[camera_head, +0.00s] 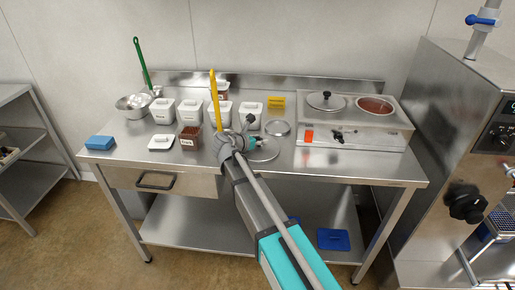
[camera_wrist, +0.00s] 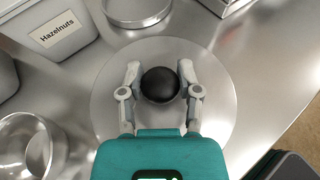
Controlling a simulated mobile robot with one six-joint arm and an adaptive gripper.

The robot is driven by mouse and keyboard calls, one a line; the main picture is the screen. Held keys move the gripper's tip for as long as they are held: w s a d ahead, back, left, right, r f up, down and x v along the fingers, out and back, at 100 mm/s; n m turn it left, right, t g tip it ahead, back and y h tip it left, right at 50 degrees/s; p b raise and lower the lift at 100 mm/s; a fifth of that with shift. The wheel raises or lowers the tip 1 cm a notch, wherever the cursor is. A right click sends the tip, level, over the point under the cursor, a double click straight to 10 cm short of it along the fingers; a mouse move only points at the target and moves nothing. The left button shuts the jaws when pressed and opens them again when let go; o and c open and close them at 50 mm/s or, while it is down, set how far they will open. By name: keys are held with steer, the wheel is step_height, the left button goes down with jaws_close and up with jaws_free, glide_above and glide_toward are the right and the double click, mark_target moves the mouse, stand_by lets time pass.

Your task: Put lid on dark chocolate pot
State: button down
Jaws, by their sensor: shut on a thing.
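A round metal lid (camera_wrist: 215,100) with a black knob (camera_wrist: 160,85) fills the middle of the wrist view. My gripper (camera_wrist: 160,80) is shut on the knob, one finger on each side. In the head view the lid (camera_head: 268,154) is at the table's front middle, partly hidden by my arm; I cannot tell whether it touches the table. The warmer (camera_head: 355,132) stands at the right. Its right pot (camera_head: 375,105) is open and shows brown chocolate. Its left pot carries a lid (camera_head: 326,100) with a dark knob.
White labelled containers (camera_head: 192,112) stand in a row behind; one reads Hazelnuts (camera_wrist: 55,38). An empty round metal dish (camera_head: 278,128) sits just behind the lid. A yellow-handled tool (camera_head: 213,95) rises beside my arm. A blue sponge (camera_head: 100,142) lies at left. The front right tabletop is clear.

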mark_target(259, 139)
steer(key=shift+r, duration=0.1)
step_height(259, 139, up, 10)
steer(key=p, duration=1)
stand_by(0.9)
steer(key=shift+s, duration=0.15)
stand_by(0.6)
